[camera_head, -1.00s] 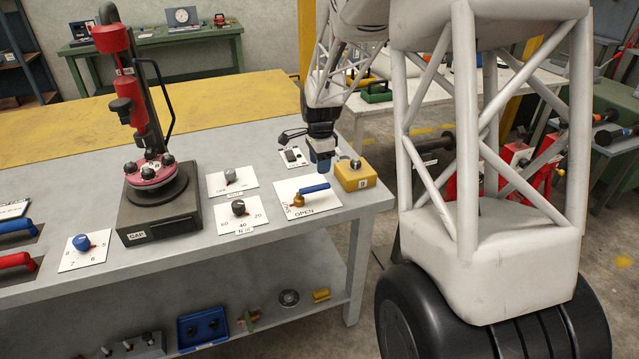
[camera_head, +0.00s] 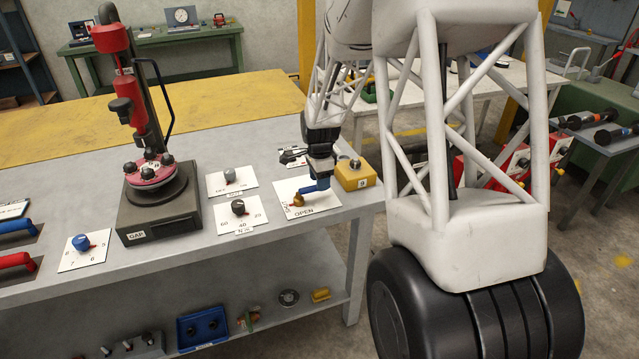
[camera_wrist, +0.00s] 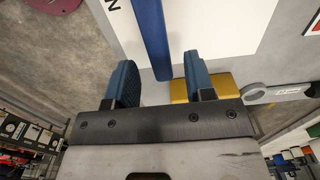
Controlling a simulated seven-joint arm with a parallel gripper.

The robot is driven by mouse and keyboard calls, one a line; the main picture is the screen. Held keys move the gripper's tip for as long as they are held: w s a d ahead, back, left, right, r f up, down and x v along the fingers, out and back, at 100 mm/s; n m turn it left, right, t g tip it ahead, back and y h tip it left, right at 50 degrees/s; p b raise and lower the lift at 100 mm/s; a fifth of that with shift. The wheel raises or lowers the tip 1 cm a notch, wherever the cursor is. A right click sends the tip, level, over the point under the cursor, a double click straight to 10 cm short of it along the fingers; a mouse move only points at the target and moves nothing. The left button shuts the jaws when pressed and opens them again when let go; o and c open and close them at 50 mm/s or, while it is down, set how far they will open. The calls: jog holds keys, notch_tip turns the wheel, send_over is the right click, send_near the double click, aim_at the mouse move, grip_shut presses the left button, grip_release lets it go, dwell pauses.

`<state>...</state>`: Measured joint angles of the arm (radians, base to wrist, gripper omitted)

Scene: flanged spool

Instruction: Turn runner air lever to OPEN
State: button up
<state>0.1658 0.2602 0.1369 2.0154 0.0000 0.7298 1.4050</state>
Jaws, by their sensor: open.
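The runner air lever has a blue handle (camera_head: 318,187) on a brass valve body (camera_head: 298,200), mounted on a white plate (camera_head: 315,206) that reads OPEN along its front edge. The handle points right and slightly back from the brass body. My gripper (camera_head: 320,175) is above the handle's outer end and hides part of it. In the wrist view the gripper (camera_wrist: 158,85) is open, with two blue fingers apart. The blue handle (camera_wrist: 150,40) enters between them from the top, with gaps on both sides. I cannot tell whether a finger touches it.
A yellow box (camera_head: 355,178) with a knob stands close to the right of my gripper. Dial plates with a grey knob (camera_head: 230,175) and a black knob (camera_head: 238,208) lie to the left. The red press (camera_head: 150,170) stands farther left. The bench's right edge is near.

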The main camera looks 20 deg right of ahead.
jog(key=shift+f, duration=0.7)
grip_shut()
